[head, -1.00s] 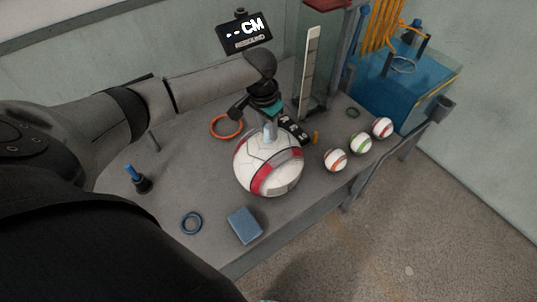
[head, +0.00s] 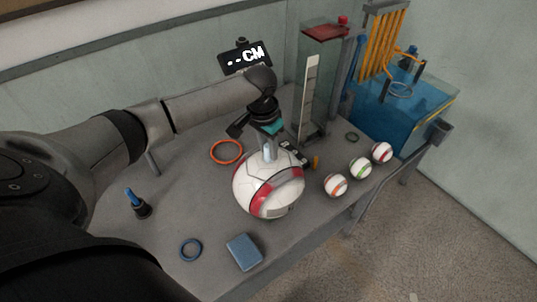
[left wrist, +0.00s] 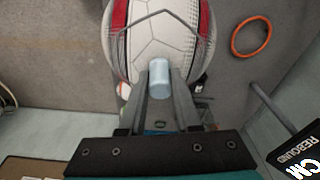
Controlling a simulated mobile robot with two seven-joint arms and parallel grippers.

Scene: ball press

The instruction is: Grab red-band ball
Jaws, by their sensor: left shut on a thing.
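A large white ball (head: 268,192) with red panels sits on the grey table (head: 190,205). It also fills the top middle of the left wrist view (left wrist: 165,40). My left gripper (head: 268,148) points down at the top of this large ball, shut on a pale blue peg (left wrist: 160,88) that stands at the ball's top. A small white ball with a red band (head: 381,153) rests near the table's right edge. Beside it are a small green-band ball (head: 361,168) and a small orange-band ball (head: 336,186). My right gripper is not in view.
A clear column (head: 318,85) with a scale and a blue tank (head: 405,110) stand at the back right. An orange ring (head: 227,152), a blue ring (head: 190,250), a blue block (head: 244,252) and a blue-handled tool (head: 137,204) lie around the table. The left middle is clear.

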